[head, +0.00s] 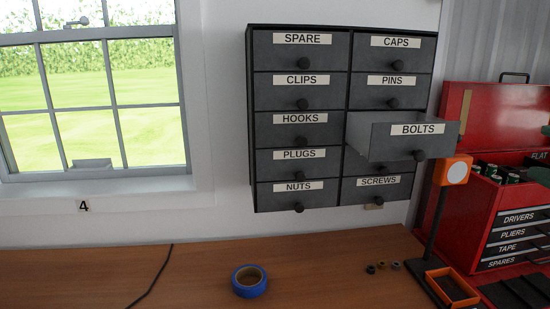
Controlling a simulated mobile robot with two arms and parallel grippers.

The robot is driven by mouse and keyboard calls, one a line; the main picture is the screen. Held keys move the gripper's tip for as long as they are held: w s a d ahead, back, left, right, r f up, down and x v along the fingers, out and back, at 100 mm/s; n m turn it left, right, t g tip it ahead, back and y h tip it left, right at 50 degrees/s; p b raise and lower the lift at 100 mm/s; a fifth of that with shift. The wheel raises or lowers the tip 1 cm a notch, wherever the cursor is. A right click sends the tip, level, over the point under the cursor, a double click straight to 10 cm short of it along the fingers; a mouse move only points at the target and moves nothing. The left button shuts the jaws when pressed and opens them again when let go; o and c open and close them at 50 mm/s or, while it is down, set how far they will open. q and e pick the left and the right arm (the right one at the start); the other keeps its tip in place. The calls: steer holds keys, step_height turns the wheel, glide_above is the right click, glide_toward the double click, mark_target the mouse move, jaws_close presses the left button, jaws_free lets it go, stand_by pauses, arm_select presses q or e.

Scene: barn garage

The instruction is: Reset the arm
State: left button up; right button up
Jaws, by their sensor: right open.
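My right gripper (542,153) shows only in part at the right edge of the head view, in front of the red toolbox. Its fingertips are apart, and nothing shows between them; the rest of it is cut off by the picture's edge. My left gripper is not in view. On the wall hangs a dark drawer cabinet (348,112) with labelled drawers in two columns. Its BOLTS drawer (395,141) is pulled out, and the other drawers look shut. The right gripper is to the right of this drawer and apart from it.
A red toolbox (489,206) stands at the right. Before it, an orange-headed post (453,170) rises near an orange tray (452,287). Blue tape (249,281) and small parts (382,266) lie on the wooden bench (320,270). The bench's middle is mostly clear.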

steer(key=w+a+f+m+g, duration=0.1)
steer(key=a+f+m+g, duration=0.3)
steer(key=f, duration=1.3)
steer(key=a+f+m+g, duration=0.2)
steer(key=a+f+m, duration=0.3)
steer(key=f, duration=1.1)
steer(key=s+a+f+m+g+h, duration=0.1)
steer(key=s+a+f+m+g, duration=0.3)
steer(key=s+f, duration=0.6)
steer(key=s+a+f+m+g+h, duration=0.1)
steer(key=s+a+f+m+g, duration=0.35)
steer(key=s+f, duration=0.5)
step_height(320, 180, down, 28)
steer(key=s+g+b, duration=0.1)
steer(key=b, duration=0.4)
arm_select(q)
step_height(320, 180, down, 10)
steer(key=b, duration=0.5)
arm_select(e)
steer(key=s+d+f, duration=0.2)
steer(key=s+f, duration=0.6)
steer(key=f, duration=0.3)
steer(key=s+d+f+g, duration=0.1)
steer(key=s+f, duration=0.7)
steer(key=f, duration=0.3)
steer(key=shift+s+d+h, duration=0.3)
steer(key=shift+s+d, duration=0.05)
steer(key=shift+d, duration=0.05)
